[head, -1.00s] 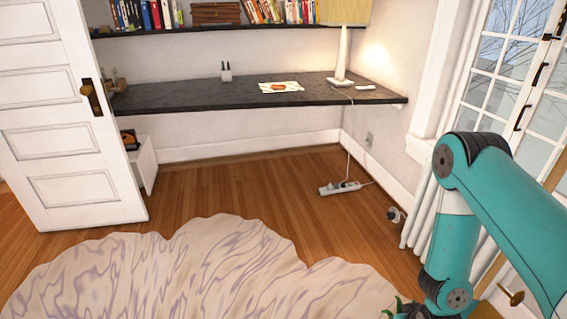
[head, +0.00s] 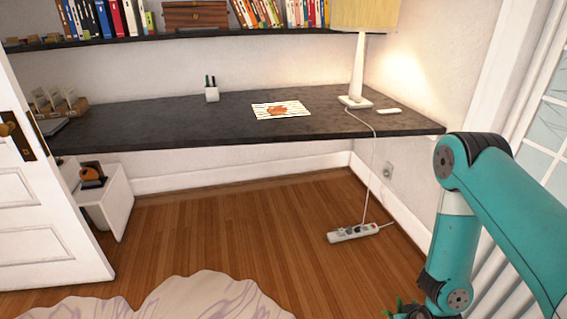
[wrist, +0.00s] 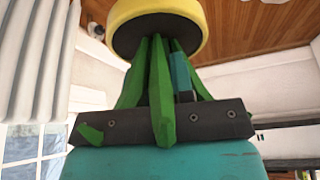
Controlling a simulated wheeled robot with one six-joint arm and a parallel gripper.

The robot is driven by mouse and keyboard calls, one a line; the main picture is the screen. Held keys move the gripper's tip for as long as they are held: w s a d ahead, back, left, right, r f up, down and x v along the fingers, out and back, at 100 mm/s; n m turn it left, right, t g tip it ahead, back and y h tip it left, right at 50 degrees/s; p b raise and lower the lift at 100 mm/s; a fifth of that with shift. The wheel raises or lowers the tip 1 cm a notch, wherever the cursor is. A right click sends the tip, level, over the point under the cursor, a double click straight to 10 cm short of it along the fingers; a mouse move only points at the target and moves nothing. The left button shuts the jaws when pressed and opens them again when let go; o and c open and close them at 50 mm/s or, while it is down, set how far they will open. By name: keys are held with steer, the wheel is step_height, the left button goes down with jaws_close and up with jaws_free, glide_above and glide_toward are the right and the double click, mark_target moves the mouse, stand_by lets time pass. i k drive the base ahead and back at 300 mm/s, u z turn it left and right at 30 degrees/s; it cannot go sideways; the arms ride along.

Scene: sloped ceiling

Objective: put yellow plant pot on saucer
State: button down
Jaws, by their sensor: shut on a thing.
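The yellow plant pot (wrist: 200,28) shows at the top of the wrist view, its dark soil facing the camera. Long green leaves (wrist: 160,90) run from the soil to my gripper (wrist: 172,72). My gripper is shut on the potted plant. One teal finger shows among the leaves, which hide the rest of the grip. In the head view only green leaf tips (head: 408,306) show at the bottom edge, beside my arm; the pot is out of that frame. I cannot make out a saucer in either view.
A dark desk (head: 215,123) spans the back wall, with a pen holder (head: 211,90), paper (head: 281,110) and lamp (head: 357,75). A power strip (head: 353,233) and its cord lie below. A white door (head: 45,220) stands left. Wood floor (head: 230,225) lies open before the rug (head: 205,299).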

mark_target(277, 111)
steer(key=i, duration=2.35)
steer(key=u, duration=0.25)
